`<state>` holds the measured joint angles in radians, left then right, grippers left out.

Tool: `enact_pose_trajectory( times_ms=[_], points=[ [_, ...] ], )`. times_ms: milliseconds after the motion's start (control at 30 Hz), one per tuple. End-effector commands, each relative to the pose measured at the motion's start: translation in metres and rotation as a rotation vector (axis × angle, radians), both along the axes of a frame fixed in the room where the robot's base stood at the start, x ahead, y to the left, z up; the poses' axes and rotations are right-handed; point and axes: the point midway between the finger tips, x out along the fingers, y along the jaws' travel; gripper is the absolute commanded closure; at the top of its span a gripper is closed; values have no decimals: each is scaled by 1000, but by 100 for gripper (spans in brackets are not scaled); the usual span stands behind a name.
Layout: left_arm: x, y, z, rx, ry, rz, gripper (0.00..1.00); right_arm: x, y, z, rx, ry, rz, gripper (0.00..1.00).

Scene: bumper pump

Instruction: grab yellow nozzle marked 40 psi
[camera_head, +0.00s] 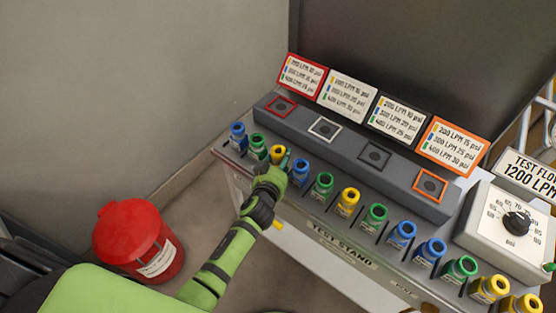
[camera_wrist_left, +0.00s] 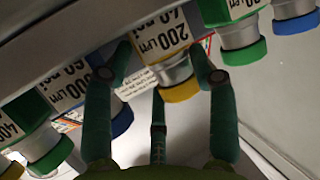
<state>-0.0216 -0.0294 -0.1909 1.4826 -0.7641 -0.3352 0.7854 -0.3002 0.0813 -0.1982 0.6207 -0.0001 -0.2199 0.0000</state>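My left gripper (camera_head: 278,166) is at the left part of the nozzle row on the test stand. In the left wrist view its fingers (camera_wrist_left: 166,60) are spread on both sides of a yellow-rimmed nozzle (camera_wrist_left: 181,91), with a third finger below. I see gaps between the side fingers and the nozzle, so the gripper looks open around it. The nozzle's white label reads 200 LPM; its psi figure is hard to read. In the head view a yellow nozzle (camera_head: 278,151) shows just beyond the gripper, partly hidden. My right gripper is not in view.
Blue (camera_head: 238,129) and green (camera_head: 322,183) nozzles stand close on either side. Another yellow nozzle (camera_head: 348,198) is farther right. Label cards (camera_head: 350,93) stand behind the row. A red bucket (camera_head: 136,236) is on the floor at left. A dial box (camera_head: 505,228) is at right.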

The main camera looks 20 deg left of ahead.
Motion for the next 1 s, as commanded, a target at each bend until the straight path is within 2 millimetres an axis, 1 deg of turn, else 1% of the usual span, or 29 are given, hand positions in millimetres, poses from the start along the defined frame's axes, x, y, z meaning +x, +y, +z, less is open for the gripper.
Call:
enact_pose_trajectory(
  times_ms=[367,467,567,667,833,1000],
  points=[
    [0,0,0,1,1,1,85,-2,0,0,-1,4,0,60],
    [0,1,3,3,1,1,85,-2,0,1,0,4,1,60],
    [0,1,12,0,-2,1,85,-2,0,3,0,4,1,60],
    [0,1,27,1,-4,0,86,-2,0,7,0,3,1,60],
    [0,0,56,0,-5,-1,86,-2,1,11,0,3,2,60],
    [0,0,84,0,-5,0,86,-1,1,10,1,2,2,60]
  ],
)
